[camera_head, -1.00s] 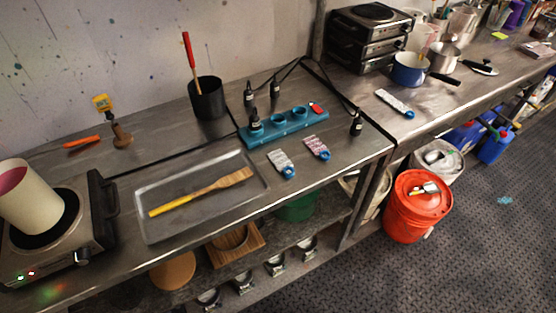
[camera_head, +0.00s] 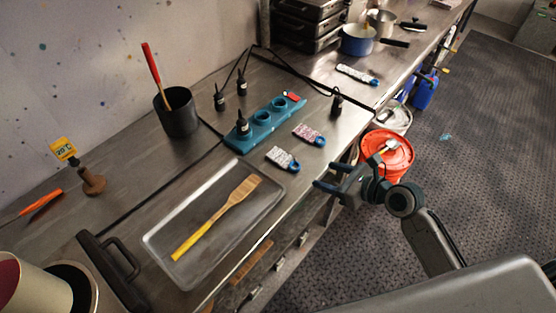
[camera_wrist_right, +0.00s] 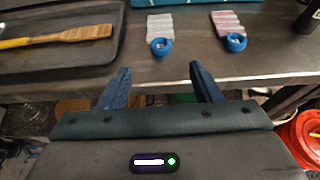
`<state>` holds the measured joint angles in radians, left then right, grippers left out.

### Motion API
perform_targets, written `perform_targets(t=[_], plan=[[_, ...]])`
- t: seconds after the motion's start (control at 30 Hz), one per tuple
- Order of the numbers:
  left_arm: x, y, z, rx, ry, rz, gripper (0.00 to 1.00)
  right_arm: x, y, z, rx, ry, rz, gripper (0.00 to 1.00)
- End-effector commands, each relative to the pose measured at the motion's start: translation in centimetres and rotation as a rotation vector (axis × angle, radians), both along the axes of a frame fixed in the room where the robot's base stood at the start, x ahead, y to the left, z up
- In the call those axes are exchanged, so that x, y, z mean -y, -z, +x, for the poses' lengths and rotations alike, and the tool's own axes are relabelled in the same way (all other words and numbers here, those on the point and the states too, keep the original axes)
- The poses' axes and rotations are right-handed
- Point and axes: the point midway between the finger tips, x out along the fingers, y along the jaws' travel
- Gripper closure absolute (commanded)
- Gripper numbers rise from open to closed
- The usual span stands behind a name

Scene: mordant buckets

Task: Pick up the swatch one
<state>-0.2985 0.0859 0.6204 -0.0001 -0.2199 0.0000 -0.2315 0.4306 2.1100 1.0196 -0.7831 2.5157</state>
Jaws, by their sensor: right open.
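A grey-white striped swatch (camera_head: 281,157) with a blue ring-like end lies on the metal bench beside the tray. A pink-striped swatch (camera_head: 308,134) with a similar blue end lies just beyond it. A third, pale swatch (camera_head: 356,74) lies on the far counter. I cannot tell which is swatch one. My right gripper (camera_head: 327,177) is open and empty, off the bench's front edge, to the right of the grey swatch. In the right wrist view, the grey swatch (camera_wrist_right: 160,32) and the pink swatch (camera_wrist_right: 229,28) lie beyond the open fingers (camera_wrist_right: 160,76). My left gripper is not in view.
A metal tray (camera_head: 160,238) holding a yellow-handled wooden spatula (camera_head: 217,217) lies left of the swatches. An orange bucket (camera_head: 398,158) stands on the floor.

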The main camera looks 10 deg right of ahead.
Motion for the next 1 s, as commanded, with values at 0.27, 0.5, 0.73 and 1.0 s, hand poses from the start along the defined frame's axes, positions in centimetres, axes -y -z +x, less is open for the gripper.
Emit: perform_targets(t=[0.27, 0.5, 0.73, 1.0], plan=[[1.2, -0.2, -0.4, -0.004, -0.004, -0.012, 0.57, -1.8, 0.6, 2.1, -0.001, 0.001, 0.016, 0.42], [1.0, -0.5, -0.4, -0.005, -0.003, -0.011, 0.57, -3.1, 1.7, 3.8, -0.002, 0.001, 0.011, 0.42], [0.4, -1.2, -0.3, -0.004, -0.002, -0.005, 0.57, -4.1, 2.3, 5.1, -0.004, 0.002, 0.013, 0.42], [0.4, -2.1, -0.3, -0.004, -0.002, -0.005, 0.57, -6.1, 3.9, 7.5, -0.002, 0.002, 0.010, 0.42]])
